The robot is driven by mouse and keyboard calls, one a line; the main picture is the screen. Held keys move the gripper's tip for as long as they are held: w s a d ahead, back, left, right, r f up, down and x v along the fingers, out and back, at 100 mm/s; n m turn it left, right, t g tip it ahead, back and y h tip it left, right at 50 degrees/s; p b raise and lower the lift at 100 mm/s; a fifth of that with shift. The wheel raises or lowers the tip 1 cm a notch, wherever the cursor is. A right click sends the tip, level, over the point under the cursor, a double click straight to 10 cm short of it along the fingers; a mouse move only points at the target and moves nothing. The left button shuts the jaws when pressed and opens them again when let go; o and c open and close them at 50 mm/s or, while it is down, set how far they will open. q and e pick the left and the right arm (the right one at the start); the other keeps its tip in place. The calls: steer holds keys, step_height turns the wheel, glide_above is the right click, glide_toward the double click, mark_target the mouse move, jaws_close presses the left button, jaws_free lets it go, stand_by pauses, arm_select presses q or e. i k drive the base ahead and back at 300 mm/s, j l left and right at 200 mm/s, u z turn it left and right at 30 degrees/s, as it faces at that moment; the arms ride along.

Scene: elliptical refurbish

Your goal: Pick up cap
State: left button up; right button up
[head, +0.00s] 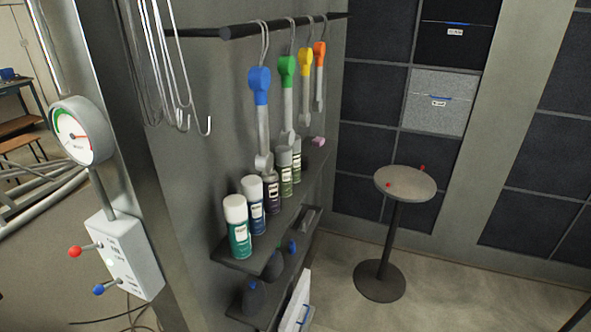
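No loose cap can be made out for sure. Spray cans stand in a row on the upper wall shelf; the nearest, a green can (239,238), has a white cap (235,208). The blue can (255,214) behind it has a white cap (252,187) too. Two small red items, one at the front (389,184) and one at the back edge (422,169), are on the round table (405,191); they are too small to identify. Neither of my grippers is in view.
Wrenches with coloured ends, such as the blue one (260,86), hang from a black rail (240,30) above the shelf (253,262). A gauge (81,133) and a white switch box (126,258) stand at left. Floor (440,275) around the table is clear.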

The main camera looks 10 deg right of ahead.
mark_target(304, 160)
steer(key=k, duration=0.35)
steer(key=k+u, duration=0.1)
steer(key=u, duration=0.35)
steer(key=k+u, duration=0.1)
steer(key=u, duration=0.3)
steer(key=k+j+u, duration=0.1)
steer(key=u, duration=0.35)
steer(key=i+l+u, duration=0.1)
steer(key=l+u, duration=0.75)
steer(key=l, duration=0.2)
steer(key=l+u, duration=0.45)
steer(key=k+l, duration=0.05)
